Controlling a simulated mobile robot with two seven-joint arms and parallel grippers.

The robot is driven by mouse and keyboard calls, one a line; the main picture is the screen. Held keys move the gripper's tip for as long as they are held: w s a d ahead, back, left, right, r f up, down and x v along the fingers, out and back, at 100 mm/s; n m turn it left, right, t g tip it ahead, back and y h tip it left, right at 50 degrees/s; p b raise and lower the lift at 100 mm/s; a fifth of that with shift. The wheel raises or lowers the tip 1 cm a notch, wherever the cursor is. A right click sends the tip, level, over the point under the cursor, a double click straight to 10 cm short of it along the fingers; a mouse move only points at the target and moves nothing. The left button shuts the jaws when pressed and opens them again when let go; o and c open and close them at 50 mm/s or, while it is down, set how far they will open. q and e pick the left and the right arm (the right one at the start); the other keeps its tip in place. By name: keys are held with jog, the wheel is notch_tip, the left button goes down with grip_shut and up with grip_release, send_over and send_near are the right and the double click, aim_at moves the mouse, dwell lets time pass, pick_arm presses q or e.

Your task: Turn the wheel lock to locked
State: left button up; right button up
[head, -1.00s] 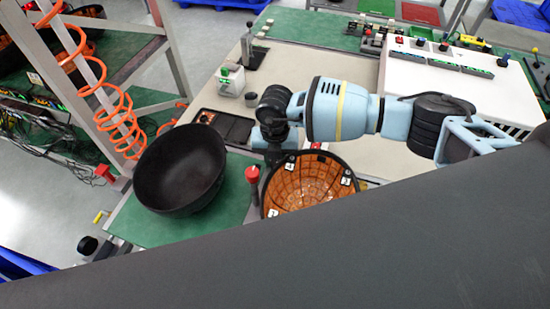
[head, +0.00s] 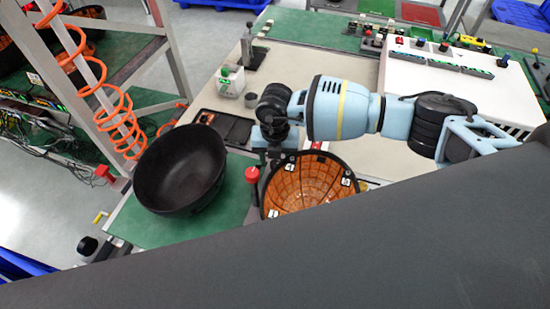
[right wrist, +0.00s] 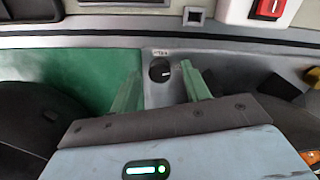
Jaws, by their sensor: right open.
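A small round black knob (right wrist: 160,70) with a pale pointer mark, which I take for the wheel lock, sits on a grey panel in the right wrist view. A small label above it is too blurred to read. My right gripper's two green fingers (right wrist: 164,92) are open, one on each side of the knob; I cannot tell whether they touch it. In the head view my right gripper (head: 268,143) points down at the bench between the black bowl and the orange-lined bowl. Its fingertips and the knob are hidden there. My left gripper is not in view.
A large black bowl (head: 180,168) stands left of the gripper, and an orange-lined bowl (head: 305,187) just below it. A red-topped post (head: 252,174) stands between them. A red switch (right wrist: 268,8) is at the wrist view's top right. A white console (head: 450,85) stands behind the arm.

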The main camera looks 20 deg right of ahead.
aim_at(275, 163)
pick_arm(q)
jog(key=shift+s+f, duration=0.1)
pick_arm(e)
notch_tip(275, 163, up, 7)
jog(key=shift+r, duration=0.15)
dwell(0.3)
